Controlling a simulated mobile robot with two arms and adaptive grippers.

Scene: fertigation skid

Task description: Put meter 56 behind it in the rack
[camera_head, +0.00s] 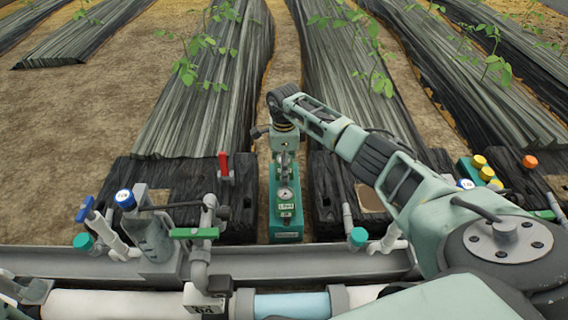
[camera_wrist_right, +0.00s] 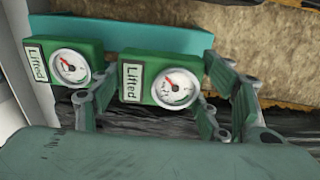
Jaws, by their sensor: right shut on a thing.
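A green meter (camera_wrist_right: 162,80) with a round white dial and a label reading "Lifted" is between the fingers of my right gripper (camera_wrist_right: 165,102) in the wrist view. The gripper is shut on it. A second, similar green meter (camera_wrist_right: 68,62), also labelled "Lifted", stands to its left, outside the fingers. A teal rack (camera_wrist_right: 150,36) shows behind both. In the head view the long teal rack (camera_head: 286,236) lies in the middle, with a dial (camera_head: 285,193) near its front. My right gripper (camera_head: 285,158) reaches down over it. I cannot read the number 56. My left gripper is not in view.
Dark mulch blocks flank the rack closely on the left (camera_head: 170,180) and right (camera_head: 335,205). A red-handled valve (camera_head: 223,166) and green-handled pipework (camera_head: 195,233) stand to the left. A grey rail (camera_head: 250,262) and pipes cross the front. Colored caps (camera_head: 480,162) sit at right.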

